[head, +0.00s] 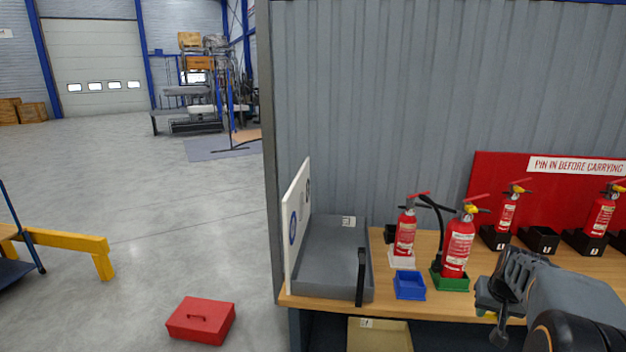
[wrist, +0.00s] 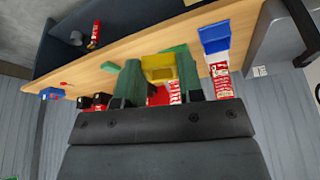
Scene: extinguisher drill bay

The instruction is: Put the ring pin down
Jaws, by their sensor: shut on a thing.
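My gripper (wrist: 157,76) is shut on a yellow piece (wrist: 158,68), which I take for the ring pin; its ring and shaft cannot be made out. In the head view my gripper (head: 484,309) is at the front edge of the workbench, right of the green tray (head: 450,284). A red extinguisher (head: 458,247) with yellow at its handle stands in the green tray. A small blue tray (head: 409,287) sits left of it, apart from my gripper, and looks empty. Another extinguisher (head: 405,234) stands behind the blue tray on a white base.
A grey open bin (head: 330,288) with a white side panel (head: 297,225) is at the bench's left end. More extinguishers (head: 507,213) stand in black holders before a red board (head: 500,170). A red box (head: 201,321) lies on the floor; open floor extends left.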

